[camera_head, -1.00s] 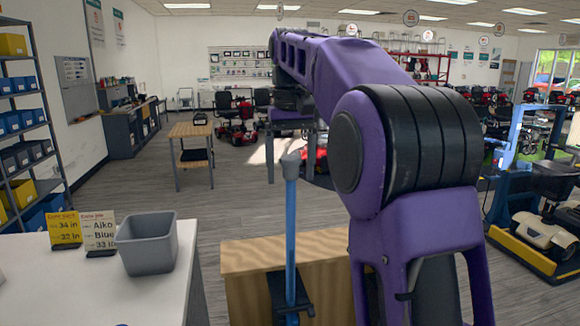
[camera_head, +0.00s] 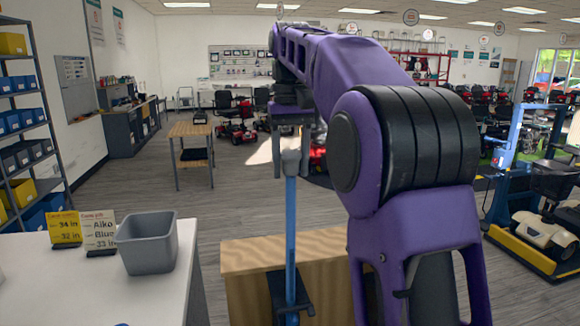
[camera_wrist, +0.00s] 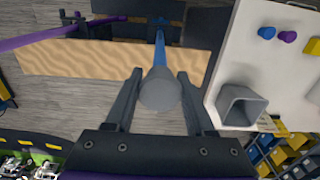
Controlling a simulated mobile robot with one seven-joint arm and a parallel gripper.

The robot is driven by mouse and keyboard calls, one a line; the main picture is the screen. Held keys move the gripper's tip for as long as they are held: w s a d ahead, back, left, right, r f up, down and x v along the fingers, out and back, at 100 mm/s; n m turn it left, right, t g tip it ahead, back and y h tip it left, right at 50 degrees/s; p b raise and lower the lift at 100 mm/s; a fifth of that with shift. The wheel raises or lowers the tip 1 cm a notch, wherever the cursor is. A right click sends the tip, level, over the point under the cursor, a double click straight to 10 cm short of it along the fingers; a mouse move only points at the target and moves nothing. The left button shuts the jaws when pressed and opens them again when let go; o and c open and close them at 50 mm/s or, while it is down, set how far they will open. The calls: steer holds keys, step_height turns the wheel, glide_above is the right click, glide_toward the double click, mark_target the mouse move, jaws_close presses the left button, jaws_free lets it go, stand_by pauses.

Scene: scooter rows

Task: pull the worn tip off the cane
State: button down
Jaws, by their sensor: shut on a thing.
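The blue cane (camera_head: 291,225) stands upright in a dark holder (camera_head: 290,300) at the wooden bench, tip end up. Its worn grey tip (camera_head: 291,162) sits on top of the shaft. My gripper (camera_head: 291,155) reaches down from above, one finger on each side of the tip, and is shut on it. In the wrist view the round grey end of the tip (camera_wrist: 160,95) shows between the two dark fingers, with the blue shaft (camera_wrist: 160,50) running away behind it. The tip is still on the shaft.
A grey bin (camera_head: 147,243) stands on the white table (camera_head: 160,300) at left, beside a yellow card (camera_head: 65,229) and a white card (camera_head: 99,232). The wooden bench (camera_head: 245,270) is below the cane. Blue and purple pieces lie on the white table in the wrist view.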

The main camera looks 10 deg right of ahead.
mark_target(291, 153)
steer(key=shift+r, duration=2.6)
